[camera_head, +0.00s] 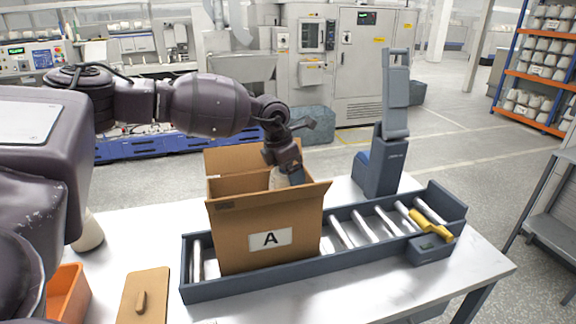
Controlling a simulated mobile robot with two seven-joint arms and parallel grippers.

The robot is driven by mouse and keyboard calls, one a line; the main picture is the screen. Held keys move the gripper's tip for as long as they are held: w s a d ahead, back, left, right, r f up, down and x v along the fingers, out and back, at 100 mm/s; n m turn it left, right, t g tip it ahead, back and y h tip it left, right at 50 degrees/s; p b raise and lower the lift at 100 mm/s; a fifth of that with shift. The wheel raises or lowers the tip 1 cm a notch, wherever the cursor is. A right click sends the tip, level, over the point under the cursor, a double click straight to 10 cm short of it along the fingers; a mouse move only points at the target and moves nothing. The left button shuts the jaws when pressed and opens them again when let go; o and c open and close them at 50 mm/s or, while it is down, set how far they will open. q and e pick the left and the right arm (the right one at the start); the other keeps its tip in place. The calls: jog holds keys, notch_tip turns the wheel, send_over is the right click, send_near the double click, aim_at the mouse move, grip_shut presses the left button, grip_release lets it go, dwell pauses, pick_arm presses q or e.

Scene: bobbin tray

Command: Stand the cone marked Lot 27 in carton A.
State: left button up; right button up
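Carton A (250,240), an open brown cardboard box with a white "A" label, stands upright on the roller conveyor (210,289). My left gripper (284,178) points down into its open top, near the right side. A small pale piece (275,181), perhaps a cone, shows beside the fingers inside the carton. The front wall hides the lower part, so I cannot tell whether the fingers are closed on it. No "Lot 27" mark is readable. A pale cone-like object (88,234) stands on the table at left, partly hidden by my arm. My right gripper is not in view.
An orange bin (68,290) and a cardboard panel with a handle (152,283) are at the table's left front. A dark post-like device (380,165) stands behind the conveyor. A yellow piece (430,224) sits near the conveyor's right end. The table front right is clear.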

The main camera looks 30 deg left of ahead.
pick_arm(q)
notch_tip(320, 180, down, 6)
jog(key=b, duration=0.3)
jog(key=shift+f+b, duration=0.35)
jog(key=shift+f, duration=0.05)
jog(key=shift+f+b, duration=0.45)
jog(key=shift+f, duration=0.9)
